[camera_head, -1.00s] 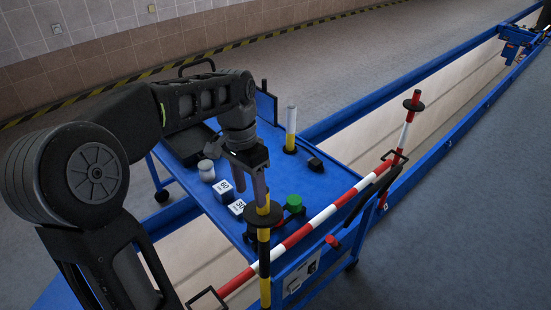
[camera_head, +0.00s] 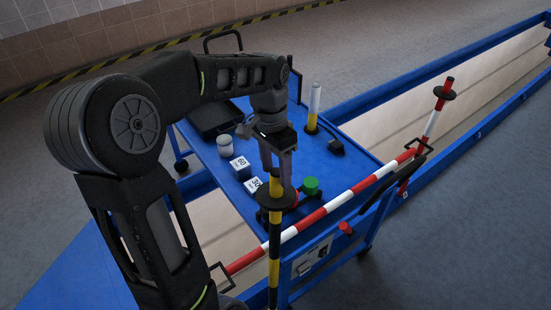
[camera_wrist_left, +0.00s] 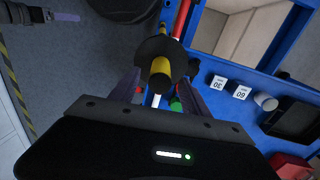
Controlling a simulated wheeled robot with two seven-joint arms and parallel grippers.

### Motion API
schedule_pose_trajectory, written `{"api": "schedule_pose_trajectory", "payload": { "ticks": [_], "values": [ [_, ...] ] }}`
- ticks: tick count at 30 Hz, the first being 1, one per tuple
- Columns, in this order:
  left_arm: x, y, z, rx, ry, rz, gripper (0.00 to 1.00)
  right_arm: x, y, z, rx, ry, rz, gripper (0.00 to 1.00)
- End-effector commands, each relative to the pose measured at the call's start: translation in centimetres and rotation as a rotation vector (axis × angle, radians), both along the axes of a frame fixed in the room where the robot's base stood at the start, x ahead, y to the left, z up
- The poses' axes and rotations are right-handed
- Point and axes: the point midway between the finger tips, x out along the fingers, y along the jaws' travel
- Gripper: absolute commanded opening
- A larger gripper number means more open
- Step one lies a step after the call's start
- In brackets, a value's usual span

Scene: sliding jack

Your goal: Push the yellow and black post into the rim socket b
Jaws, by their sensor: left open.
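The yellow and black post (camera_head: 274,245) stands upright at the near edge of the blue frame, with a black disc (camera_head: 276,200) near its top. Its lower end reaches the bottom of the head view, so I cannot tell how it sits in a socket. Rim socket b cannot be made out. My left gripper (camera_head: 278,172) is open over the post's top, pointing down. In the left wrist view the post's yellow end (camera_wrist_left: 160,72) lies between the spread fingers. A dark part with a purplish finger (camera_wrist_left: 60,16), apparently my right gripper, shows at the upper left there.
A red and white bar (camera_head: 335,200) runs close beside the post towards a red and white post (camera_head: 434,115). The grey floor at right is open.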

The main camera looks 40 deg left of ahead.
Motion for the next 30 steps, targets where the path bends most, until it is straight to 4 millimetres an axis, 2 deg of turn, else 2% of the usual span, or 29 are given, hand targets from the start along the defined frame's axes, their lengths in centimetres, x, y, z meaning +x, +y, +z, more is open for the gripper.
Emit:
{"api": "schedule_pose_trajectory", "payload": {
  "ticks": [3, 9, 20, 30],
  "values": [
    [-0.2, -0.2, -1.9, -0.001, 0.004, 0.001, 0.55, 0.0, 0.0, 0.3, -0.001, 0.001, -0.001, 0.73],
    [-0.1, -0.5, -4.0, -0.001, 0.001, 0.001, 0.55, -0.1, 0.0, 0.4, -0.002, 0.002, -0.001, 0.73],
    [-0.1, -0.5, -4.5, 0.000, 0.000, 0.000, 0.54, -0.1, 0.0, 0.4, -0.002, 0.002, -0.001, 0.73],
    [-0.1, -0.5, -4.5, 0.000, 0.000, 0.000, 0.26, -0.1, 0.0, 0.4, -0.002, 0.002, -0.001, 0.73]
  ]
}}
